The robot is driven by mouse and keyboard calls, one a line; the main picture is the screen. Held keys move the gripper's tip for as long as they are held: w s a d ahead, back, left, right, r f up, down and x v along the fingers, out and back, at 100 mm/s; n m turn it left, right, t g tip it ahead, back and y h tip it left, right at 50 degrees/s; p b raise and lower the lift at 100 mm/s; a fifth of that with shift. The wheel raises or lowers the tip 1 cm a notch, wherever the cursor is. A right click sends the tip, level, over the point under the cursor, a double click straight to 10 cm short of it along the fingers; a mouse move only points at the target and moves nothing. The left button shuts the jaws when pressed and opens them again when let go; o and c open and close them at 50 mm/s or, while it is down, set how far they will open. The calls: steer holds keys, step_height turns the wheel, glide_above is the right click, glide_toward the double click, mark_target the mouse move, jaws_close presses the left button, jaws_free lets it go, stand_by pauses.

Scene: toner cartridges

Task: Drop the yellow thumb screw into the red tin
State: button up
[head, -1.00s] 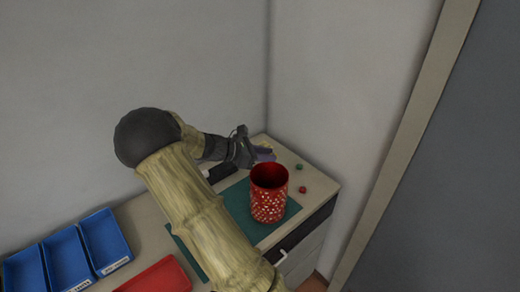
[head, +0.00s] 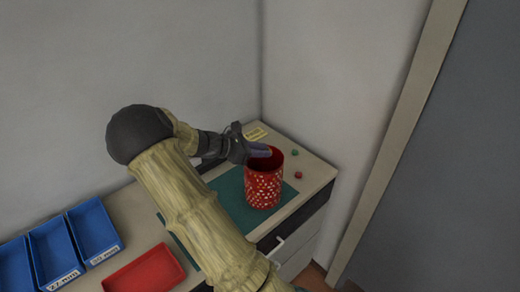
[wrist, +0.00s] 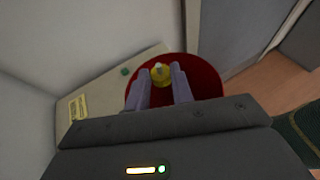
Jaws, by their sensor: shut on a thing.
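The red tin (head: 264,185), with a white pattern, stands upright on the green mat. Its open mouth also shows in the wrist view (wrist: 205,75). My gripper (head: 265,151) is at the tin's mouth. In the wrist view, my gripper's two fingers (wrist: 161,88) are shut on the yellow thumb screw (wrist: 160,73), which shows against the red inside of the tin. The screw is hidden in the head view. I cannot tell how far it is above or below the rim.
The green mat (head: 231,198) lies on the worktop. A green piece (head: 295,153) and a red piece (head: 298,175) lie right of the tin. A yellow label (head: 255,134) lies behind. Blue bins (head: 95,232) and a red tray (head: 146,272) are at left. Walls enclose the back corner.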

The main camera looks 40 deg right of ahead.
steer(key=shift+f, duration=0.25)
steer(key=o, duration=1)
steer(key=shift+o, duration=0.2)
steer(key=b+v, duration=0.2)
steer(key=v, duration=1.5)
steer(key=shift+a+b, duration=0.2)
steer(key=shift+b, duration=0.1)
